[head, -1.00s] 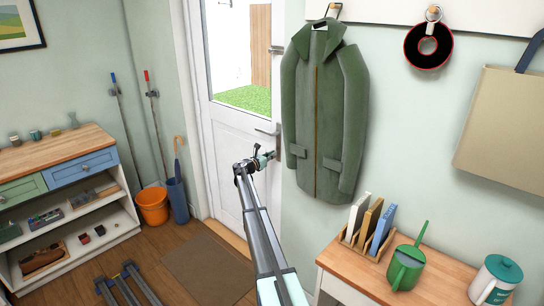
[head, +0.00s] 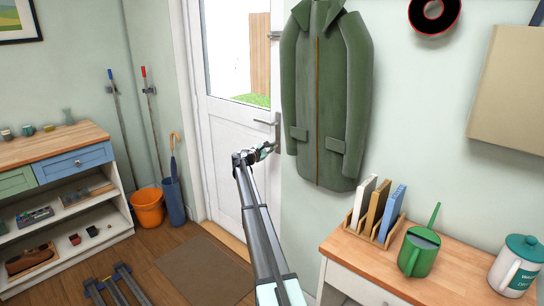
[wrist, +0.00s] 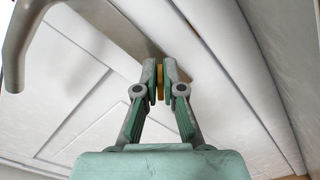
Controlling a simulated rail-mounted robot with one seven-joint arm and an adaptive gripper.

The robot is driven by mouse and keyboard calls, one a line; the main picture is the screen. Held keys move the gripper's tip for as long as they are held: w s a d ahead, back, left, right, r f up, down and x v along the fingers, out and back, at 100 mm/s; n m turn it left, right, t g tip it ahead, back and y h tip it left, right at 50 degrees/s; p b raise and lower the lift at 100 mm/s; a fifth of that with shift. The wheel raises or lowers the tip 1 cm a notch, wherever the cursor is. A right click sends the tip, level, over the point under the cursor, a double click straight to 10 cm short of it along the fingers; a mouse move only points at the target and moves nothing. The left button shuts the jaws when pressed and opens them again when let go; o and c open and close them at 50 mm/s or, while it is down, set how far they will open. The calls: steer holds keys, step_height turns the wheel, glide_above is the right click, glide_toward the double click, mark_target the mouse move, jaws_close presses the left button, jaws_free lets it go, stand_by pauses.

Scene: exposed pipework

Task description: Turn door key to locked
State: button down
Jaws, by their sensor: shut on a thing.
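The white door (head: 222,164) with a glass upper pane stands at the left of the coat, and its lever handle (head: 266,124) is at its right edge. In the wrist view the lever handle (wrist: 28,30) shows large at the upper left. My gripper (head: 268,149) is at the door's lock plate just below the handle. In the wrist view my gripper (wrist: 160,84) is shut on the brass-yellow door key (wrist: 160,80), one finger on each side. The fingers hide most of the key, and I cannot tell its turn angle.
A green coat (head: 327,100) hangs on the wall just right of the door, close to my gripper. A wooden-topped table (head: 345,247) with a green watering can (head: 419,251) stands at the lower right. A doormat (head: 207,268) lies before the door.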

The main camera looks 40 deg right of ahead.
steer(key=m+b, duration=0.3)
steer(key=b, duration=0.1)
steer(key=m+b, duration=0.3)
steer(key=b, duration=0.1)
steer(key=f+m+b, duration=0.1)
steer(key=m+b, duration=0.2)
steer(key=b, duration=0.1)
steer(key=shift+s+f+m, duration=0.1)
steer(key=shift+s+m, duration=0.1)
steer(key=shift+m, duration=0.1)
steer(key=c, duration=1.3)
jaws_free()
steer(key=shift+d, duration=0.1)
steer(key=v, duration=1.2)
